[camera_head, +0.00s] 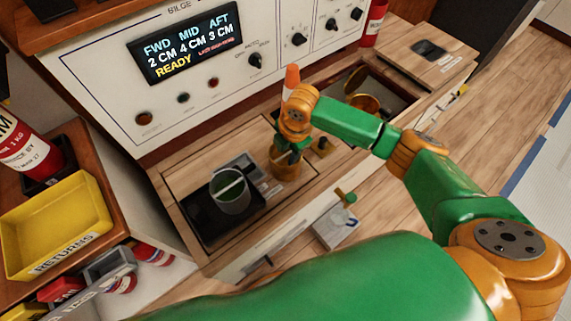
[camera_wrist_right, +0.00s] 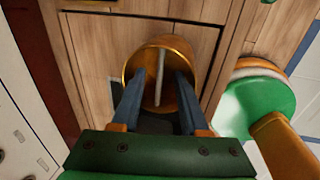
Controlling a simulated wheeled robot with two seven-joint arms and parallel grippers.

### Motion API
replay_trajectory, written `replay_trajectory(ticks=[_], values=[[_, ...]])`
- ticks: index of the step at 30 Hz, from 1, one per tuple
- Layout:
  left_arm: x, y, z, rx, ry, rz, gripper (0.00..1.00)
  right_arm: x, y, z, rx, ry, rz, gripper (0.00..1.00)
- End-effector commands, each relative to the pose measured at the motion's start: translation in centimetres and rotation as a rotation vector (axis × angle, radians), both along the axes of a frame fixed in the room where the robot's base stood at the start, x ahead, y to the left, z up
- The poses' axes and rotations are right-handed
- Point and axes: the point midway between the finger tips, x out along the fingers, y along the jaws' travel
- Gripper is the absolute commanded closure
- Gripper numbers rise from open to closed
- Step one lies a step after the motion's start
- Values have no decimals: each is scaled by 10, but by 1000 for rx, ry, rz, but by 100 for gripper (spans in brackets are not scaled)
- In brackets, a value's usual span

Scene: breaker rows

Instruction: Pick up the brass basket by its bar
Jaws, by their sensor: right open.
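The brass basket (camera_wrist_right: 182,57) is a round, open-topped vessel with a pale bar (camera_wrist_right: 159,80) across its mouth. In the head view the basket (camera_head: 287,172) stands on the wooden counter, partly hidden by my right gripper (camera_head: 284,150). In the right wrist view my right gripper (camera_wrist_right: 160,76) is open, one finger on each side of the bar. Its fingertips overlap the basket's mouth; I cannot tell how deep they are or whether they touch. My left gripper is not in view.
A grey basket (camera_head: 232,203) with its own bar stands on a black plate (camera_head: 192,222) left of the brass one. A brass vessel (camera_head: 364,103) sits in the recess to the right. The bilge panel (camera_head: 120,93) rises behind. A yellow returns tray (camera_head: 92,203) is at left.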

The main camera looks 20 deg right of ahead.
Motion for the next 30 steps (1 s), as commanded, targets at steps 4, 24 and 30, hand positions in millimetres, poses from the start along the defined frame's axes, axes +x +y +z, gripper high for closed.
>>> replay_trajectory(ticks=[4,24,30], values=[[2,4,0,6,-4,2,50,1,0,-1,0,-1,0,56],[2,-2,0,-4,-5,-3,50,0,0,-1,1,-1,-1,100],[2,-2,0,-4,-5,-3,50,0,0,-1,1,-1,-1,100]])
